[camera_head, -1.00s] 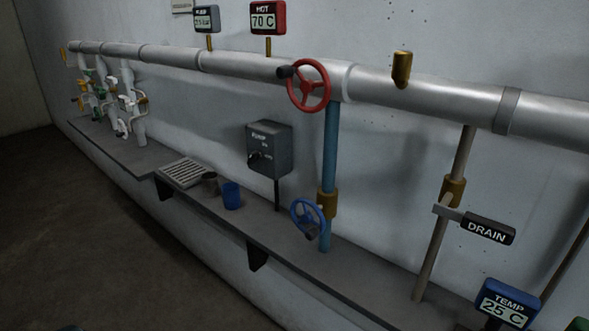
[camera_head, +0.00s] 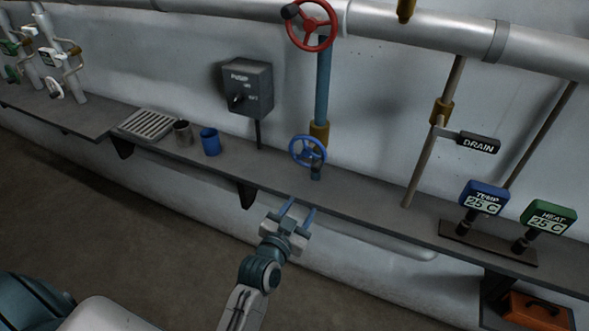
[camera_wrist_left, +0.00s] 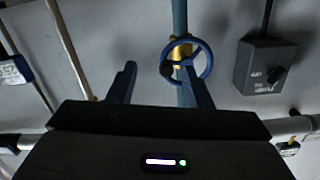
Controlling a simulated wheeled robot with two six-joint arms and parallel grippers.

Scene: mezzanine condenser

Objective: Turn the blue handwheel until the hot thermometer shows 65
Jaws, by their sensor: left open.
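The blue handwheel (camera_head: 307,152) sits low on the blue vertical pipe (camera_head: 322,85), above the grey shelf. My left gripper (camera_head: 299,207) is open and empty, in front of the shelf edge and below the handwheel, apart from it in the head view. In the left wrist view the blue handwheel (camera_wrist_left: 204,56) shows beyond my gripper (camera_wrist_left: 160,78), with one finger overlapping its lower rim. My right gripper is not in view.
A red handwheel (camera_head: 312,25) is above on the same pipe. A pump switch box (camera_head: 247,88), grey cup (camera_head: 183,133) and blue cup (camera_head: 210,142) are to the left. The drain lever (camera_head: 478,144) and temp (camera_head: 483,198) and heat (camera_head: 548,217) displays, both reading 25 C, are to the right.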

